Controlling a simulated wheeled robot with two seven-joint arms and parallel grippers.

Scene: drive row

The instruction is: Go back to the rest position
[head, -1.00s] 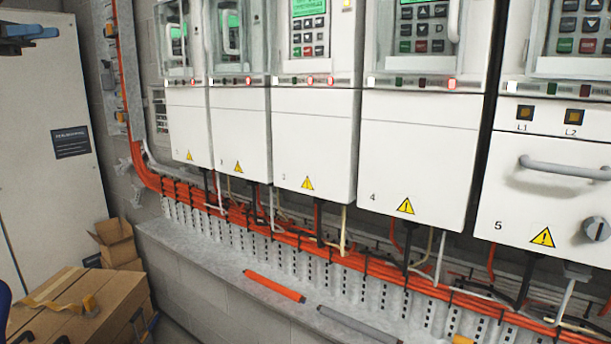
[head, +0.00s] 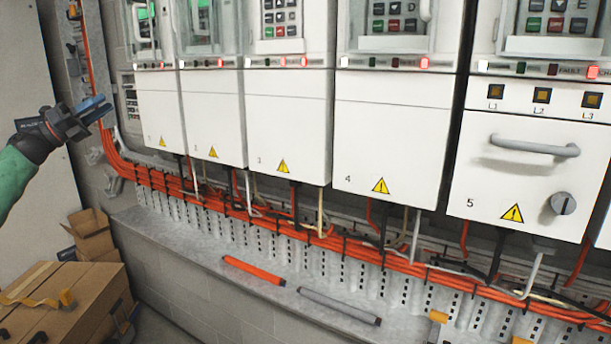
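My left gripper (head: 92,112) shows at the left of the head view, on a green arm that comes in from the left edge. It is in the air in front of the grey door and the wall, apart from the drive cabinets. Its blue-grey fingers point right, and I see nothing held in them. I cannot tell how far apart the fingers are. My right gripper is out of view.
Numbered white drive cabinets (head: 392,135) hang in a row above orange cables (head: 230,207). An orange bar (head: 253,270) and a grey bar (head: 339,306) lie on the ledge (head: 190,255). Cardboard boxes (head: 75,290) stand at the lower left.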

